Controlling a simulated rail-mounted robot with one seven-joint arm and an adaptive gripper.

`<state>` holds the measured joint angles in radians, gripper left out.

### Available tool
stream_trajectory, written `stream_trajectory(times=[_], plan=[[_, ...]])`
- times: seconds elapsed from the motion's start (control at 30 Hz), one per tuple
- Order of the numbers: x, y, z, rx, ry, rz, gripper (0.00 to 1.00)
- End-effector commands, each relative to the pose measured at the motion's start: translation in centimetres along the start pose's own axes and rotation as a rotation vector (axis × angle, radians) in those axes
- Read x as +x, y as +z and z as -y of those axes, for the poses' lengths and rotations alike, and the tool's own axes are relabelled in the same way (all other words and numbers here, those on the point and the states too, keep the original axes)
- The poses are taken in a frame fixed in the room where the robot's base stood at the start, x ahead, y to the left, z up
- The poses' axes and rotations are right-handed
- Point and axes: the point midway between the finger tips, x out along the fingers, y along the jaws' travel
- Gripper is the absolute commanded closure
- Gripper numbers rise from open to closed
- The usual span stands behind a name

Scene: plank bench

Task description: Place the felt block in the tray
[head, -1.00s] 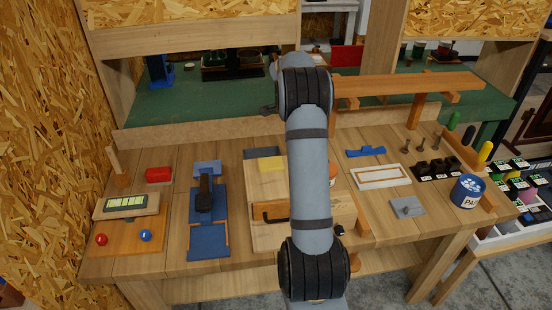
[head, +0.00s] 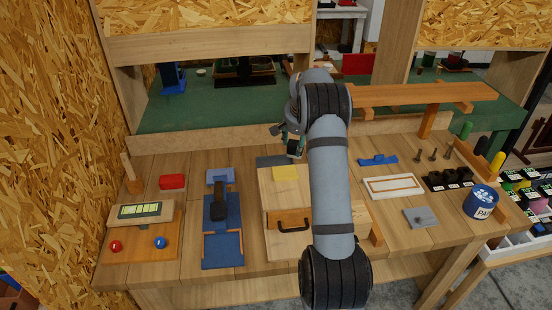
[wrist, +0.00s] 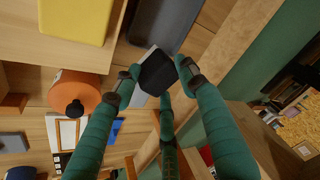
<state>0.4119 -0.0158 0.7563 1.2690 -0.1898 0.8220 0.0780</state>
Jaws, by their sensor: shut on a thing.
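My gripper (head: 291,143) is above the back middle of the bench, its green fingers (wrist: 158,80) closed around a small dark block with a pale grey face. This appears to be the felt block (wrist: 157,74); it is held clear of the bench in the wrist view. A shallow white-rimmed tray (head: 421,190) with a wooden-looking floor lies right of my arm. Its white rim also shows at lower left in the wrist view. My arm hides part of the bench between them.
A dark grey slab (head: 270,161) is behind. An orange round thing (wrist: 80,90) shows beside the box. A raised wooden shelf (head: 425,94) spans the back right.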

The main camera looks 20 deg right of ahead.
Motion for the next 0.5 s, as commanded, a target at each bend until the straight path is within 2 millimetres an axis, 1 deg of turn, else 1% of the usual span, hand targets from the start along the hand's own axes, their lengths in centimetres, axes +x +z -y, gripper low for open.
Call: stream_trajectory(times=[0.03,0.2,0.33,0.4,0.5], plan=[[0.6,0.2,1.4,-0.005,0.0,0.004,0.88],[3.1,0.9,4.5,-0.002,0.001,0.001,0.88],[4.4,1.3,5.9,0.001,0.001,0.0,0.88],[4.7,1.4,6.2,0.002,0.0,-0.001,0.88],[5.3,1.6,6.2,0.001,0.002,0.001,0.88]])
